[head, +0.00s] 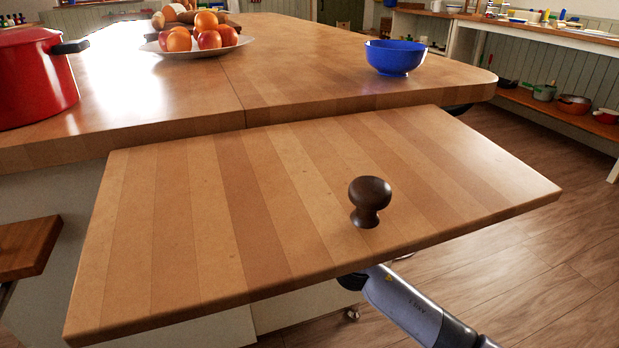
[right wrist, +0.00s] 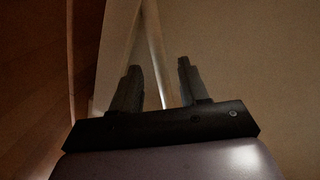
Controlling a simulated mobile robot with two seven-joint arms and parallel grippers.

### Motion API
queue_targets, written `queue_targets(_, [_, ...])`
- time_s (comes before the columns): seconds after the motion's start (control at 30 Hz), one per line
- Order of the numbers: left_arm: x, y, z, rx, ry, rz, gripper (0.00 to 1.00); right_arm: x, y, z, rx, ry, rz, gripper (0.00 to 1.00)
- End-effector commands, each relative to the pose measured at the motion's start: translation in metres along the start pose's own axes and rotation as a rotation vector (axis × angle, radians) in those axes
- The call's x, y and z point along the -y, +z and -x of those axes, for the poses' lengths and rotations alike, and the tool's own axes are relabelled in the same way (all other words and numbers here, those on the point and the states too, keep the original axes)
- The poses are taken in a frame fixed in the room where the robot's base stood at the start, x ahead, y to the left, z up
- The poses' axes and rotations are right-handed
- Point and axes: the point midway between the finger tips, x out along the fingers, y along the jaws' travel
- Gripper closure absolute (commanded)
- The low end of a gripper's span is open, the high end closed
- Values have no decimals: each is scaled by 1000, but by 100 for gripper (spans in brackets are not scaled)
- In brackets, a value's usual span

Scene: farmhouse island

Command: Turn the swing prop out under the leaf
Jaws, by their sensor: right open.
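The leaf (head: 300,200) is a striped wooden board with a dark round knob (head: 369,200). It extends from the island's near edge, looking slightly tilted. My right arm reaches under its front edge from the lower right in the head view, and the leaf hides the gripper there. In the right wrist view my right gripper (right wrist: 158,68) is open. A pale narrow bar, apparently the swing prop (right wrist: 152,35), runs down the picture and appears between or just beyond the fingers. I cannot tell whether they touch it. My left gripper is not in view.
The island top (head: 300,60) carries a red pot (head: 35,80), a fruit plate (head: 190,52) and a blue bowl (head: 395,57). A small wooden board (head: 25,247) juts in at the left. Wooden floor (head: 540,275) lies open at the right.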

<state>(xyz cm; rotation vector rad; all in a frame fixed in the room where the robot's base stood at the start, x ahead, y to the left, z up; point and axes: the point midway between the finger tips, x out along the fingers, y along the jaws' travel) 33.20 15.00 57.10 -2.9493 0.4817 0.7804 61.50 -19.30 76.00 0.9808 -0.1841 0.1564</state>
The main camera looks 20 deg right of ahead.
Motion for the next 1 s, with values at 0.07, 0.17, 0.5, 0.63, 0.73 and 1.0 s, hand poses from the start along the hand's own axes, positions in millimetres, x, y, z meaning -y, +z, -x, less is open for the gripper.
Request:
queue_targets(0.07, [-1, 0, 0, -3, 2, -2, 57, 0, 0, -8, 1, 0, 0, 56])
queue_targets(0.17, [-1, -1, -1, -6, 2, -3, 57, 0, 0, -14, 1, 0, 0, 56])
queue_targets(0.5, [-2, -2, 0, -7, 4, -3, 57, 0, 0, -18, 0, 0, -1, 56])
queue_targets(0.63, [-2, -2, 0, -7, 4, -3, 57, 0, 0, -18, 0, 0, -1, 92])
queue_targets(0.73, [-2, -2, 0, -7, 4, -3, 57, 0, 0, -18, 0, 0, -1, 100])
queue_targets(1.0, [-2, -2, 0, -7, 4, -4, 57, 0, 0, -17, 2, -2, 0, 100])
